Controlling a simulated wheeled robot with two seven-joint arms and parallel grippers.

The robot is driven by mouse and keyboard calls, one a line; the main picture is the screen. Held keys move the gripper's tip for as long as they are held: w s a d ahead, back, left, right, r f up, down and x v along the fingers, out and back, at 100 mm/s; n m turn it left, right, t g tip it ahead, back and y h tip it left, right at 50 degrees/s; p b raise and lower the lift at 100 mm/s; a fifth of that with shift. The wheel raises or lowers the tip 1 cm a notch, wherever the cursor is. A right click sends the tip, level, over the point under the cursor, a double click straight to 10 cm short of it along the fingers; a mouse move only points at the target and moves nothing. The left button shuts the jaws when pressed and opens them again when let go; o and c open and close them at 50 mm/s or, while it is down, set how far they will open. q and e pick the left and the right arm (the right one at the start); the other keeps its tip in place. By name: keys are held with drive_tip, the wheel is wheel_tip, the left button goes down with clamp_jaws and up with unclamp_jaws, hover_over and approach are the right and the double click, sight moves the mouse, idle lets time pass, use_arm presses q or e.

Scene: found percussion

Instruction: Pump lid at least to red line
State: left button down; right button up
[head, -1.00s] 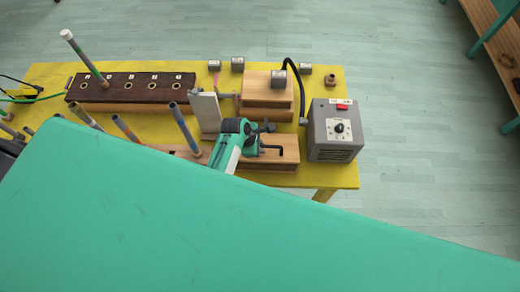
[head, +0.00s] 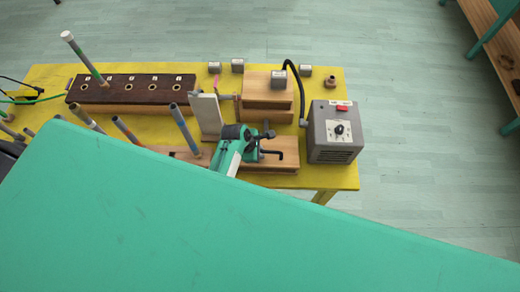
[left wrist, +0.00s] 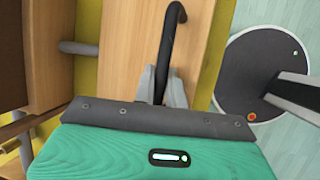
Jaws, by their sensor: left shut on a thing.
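My left gripper (head: 258,146) is teal and dark grey and sits over the front wooden block (head: 286,164) on the yellow table. In the left wrist view its two grey fingertips (left wrist: 160,78) are shut around a bent black rod handle (left wrist: 168,52). The handle's free end (head: 280,154) shows just right of the gripper in the head view. A pale upright panel (head: 206,116) stands just left and behind the gripper; I cannot tell whether it is the lid. I cannot make out a red line. My right gripper is out of view.
A grey box (head: 335,132) with a dial and red switch stands right of the gripper. Stacked wooden blocks (head: 267,92) lie behind. A dark holed rack (head: 130,88) and several grey tubes (head: 184,126) are at left. The yellow table's (head: 345,175) near side is largely hidden.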

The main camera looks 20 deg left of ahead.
sight(261, 160)
use_arm(q)
drive_tip(key=shift+s+d+f, duration=0.2)
drive_tip(key=shift+s+f, duration=0.35)
drive_tip(key=shift+f, duration=0.15)
drive_tip(key=shift+s+d+f, duration=0.1)
drive_tip(key=shift+s+f, duration=0.25)
drive_tip(key=shift+f, duration=0.4)
